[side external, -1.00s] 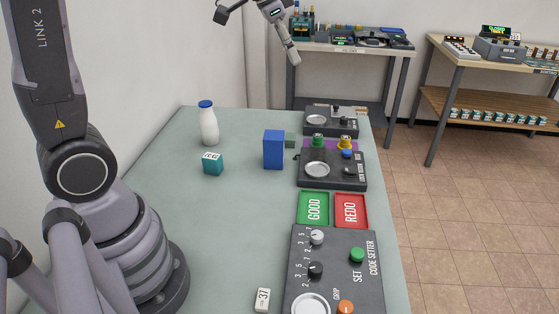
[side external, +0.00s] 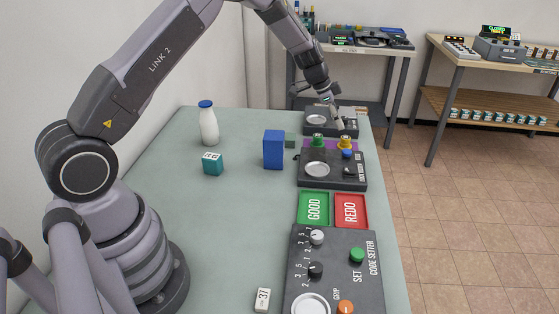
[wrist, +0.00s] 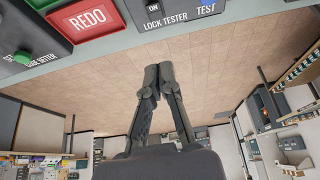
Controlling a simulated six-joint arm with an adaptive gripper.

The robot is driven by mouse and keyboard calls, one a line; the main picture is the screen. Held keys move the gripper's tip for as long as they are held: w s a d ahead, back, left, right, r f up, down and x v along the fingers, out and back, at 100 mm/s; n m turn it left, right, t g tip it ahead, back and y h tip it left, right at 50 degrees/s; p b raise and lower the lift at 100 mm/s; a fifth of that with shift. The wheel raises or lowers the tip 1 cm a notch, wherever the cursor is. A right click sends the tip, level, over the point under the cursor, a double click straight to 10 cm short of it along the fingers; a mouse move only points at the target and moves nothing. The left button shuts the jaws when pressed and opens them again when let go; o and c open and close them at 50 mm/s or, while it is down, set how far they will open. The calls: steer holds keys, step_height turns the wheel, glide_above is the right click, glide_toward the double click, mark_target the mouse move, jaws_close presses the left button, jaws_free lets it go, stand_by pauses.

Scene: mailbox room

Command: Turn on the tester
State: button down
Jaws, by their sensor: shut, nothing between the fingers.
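The lock tester is a dark box (side external: 308,179) with a round silver plate, a blue button (side external: 347,154) and a small black switch (side external: 349,171). In the wrist view, part of the lock tester (wrist: 178,22) shows at the top edge, with the labels ON, LOCK TESTER and TEST. My gripper (side external: 339,125) is in the air near the table's far right end, beyond the tester in the side view and apart from it. In the wrist view my gripper (wrist: 150,72) has its fingertips together with nothing between them. The switch's setting is too small to tell.
Green (side external: 313,210) and red (side external: 351,211) trays and the code setter (side external: 335,262) lie nearer. Another dark box (side external: 317,131) lies farther back. A blue block (side external: 273,150) and bottle (side external: 208,126) stand left.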

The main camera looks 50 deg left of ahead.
glide_above(346, 169)
steer(key=f, duration=0.9)
steer(key=shift+w+d+f, duration=0.15)
steer(key=shift+d, duration=0.15)
steer(key=shift+s+a+f, duration=0.15)
steer(key=shift+a+f, duration=0.05)
steer(key=shift+f, duration=0.35)
steer(key=shift+s+a+f, duration=0.15)
steer(key=shift+f, duration=0.35)
steer(key=shift+s+a+f, duration=0.1)
steer(key=shift+a+f, duration=0.05)
steer(key=shift+f, duration=0.55)
steer(key=shift+s+a+f, duration=0.15)
steer(key=shift+s+f, duration=0.05)
steer(key=shift+f, duration=0.25)
steer(key=shift+w+d+r, duration=0.4)
steer(key=shift+w+d, duration=0.1)
